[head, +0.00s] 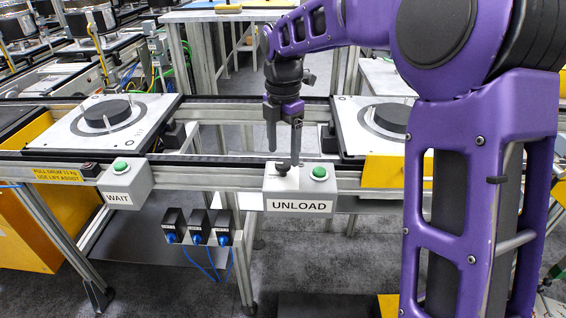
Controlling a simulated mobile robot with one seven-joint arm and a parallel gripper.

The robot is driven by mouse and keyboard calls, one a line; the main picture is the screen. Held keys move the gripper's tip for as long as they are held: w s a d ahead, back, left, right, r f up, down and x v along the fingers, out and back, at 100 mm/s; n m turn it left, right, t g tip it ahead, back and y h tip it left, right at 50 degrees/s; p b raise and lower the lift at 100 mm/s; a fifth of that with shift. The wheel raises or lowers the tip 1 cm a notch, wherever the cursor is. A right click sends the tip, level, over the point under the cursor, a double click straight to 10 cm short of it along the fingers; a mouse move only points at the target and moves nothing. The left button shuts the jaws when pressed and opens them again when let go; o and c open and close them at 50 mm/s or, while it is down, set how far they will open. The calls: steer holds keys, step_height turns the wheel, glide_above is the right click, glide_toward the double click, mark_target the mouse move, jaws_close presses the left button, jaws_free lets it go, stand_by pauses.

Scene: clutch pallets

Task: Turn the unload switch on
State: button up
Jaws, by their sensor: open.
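The unload switch box (300,192) is a grey box on the front rail, with a white UNLOAD label (300,206) on its front. On its top are a small black switch knob (282,168) at the left and a green button (319,172) at the right. My gripper (283,150) points down over this box, its two dark fingers apart and empty. The fingertips are close to the black knob, one on each side of it in the picture. I cannot tell whether they touch it or which way the knob is set.
A WAIT box (118,187) with a green button stands on the rail to the left. White pallets with black discs sit on the conveyor at left (75,125) and right (352,137). Blue-knobbed boxes (197,237) hang below the rail. My purple arm covers the right side.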

mark_target(283, 163)
steer(key=shift+f, duration=1.55)
steer(key=shift+c, duration=0.2)
jaws_close()
